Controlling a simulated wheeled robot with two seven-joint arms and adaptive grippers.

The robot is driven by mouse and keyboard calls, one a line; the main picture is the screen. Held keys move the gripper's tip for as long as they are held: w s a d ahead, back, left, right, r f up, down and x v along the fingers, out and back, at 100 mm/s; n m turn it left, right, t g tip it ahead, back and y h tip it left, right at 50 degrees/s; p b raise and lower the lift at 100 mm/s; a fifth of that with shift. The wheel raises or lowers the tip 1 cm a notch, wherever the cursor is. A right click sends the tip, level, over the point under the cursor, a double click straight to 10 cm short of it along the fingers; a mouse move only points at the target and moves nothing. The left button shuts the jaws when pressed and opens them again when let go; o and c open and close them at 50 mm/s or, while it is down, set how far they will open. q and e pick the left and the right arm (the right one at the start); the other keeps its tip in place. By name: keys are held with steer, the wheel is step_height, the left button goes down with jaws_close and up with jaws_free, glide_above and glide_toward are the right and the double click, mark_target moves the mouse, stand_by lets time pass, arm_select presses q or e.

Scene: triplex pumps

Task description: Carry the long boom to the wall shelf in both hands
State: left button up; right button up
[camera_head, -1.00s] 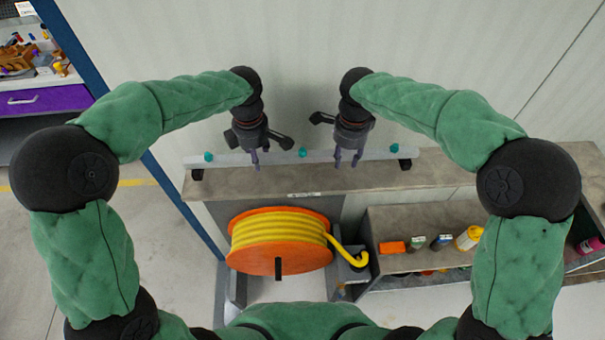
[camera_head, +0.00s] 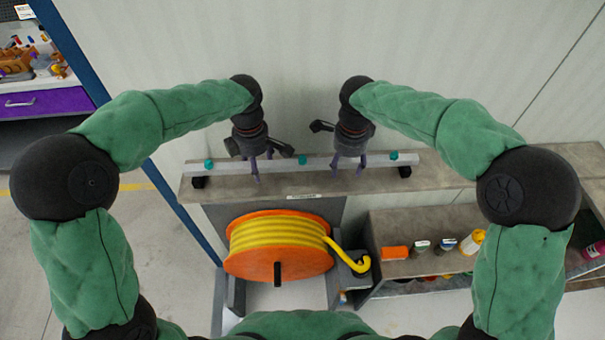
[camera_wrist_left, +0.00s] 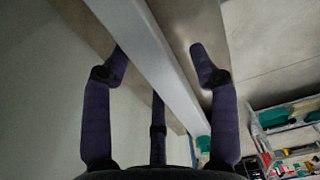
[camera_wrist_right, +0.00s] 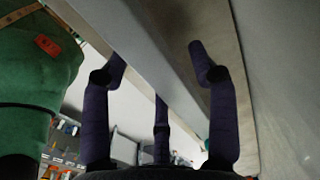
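The long boom (camera_head: 225,167) is a straight pale grey bar with teal knobs along its top. It lies along the wall shelf (camera_head: 440,179), with a black block under each end. My left gripper (camera_head: 260,167) is over the boom left of its middle, and my right gripper (camera_head: 349,165) is over it right of the middle. In the left wrist view the boom (camera_wrist_left: 160,60) runs between spread fingers. In the right wrist view the boom (camera_wrist_right: 140,50) also passes between spread fingers. Both grippers are open around it.
An orange reel with yellow hose (camera_head: 277,245) stands below the shelf. A lower shelf (camera_head: 410,223) at the right holds an orange box and several bottles. A blue post (camera_head: 130,145) and a bench with a purple drawer (camera_head: 45,101) are at the left. The wall rises behind the boom.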

arm_select(q)
step_height(320, 180, up, 12)
arm_select(e)
step_height(320, 180, up, 12)
stand_by(1.0)
stand_by(0.5)
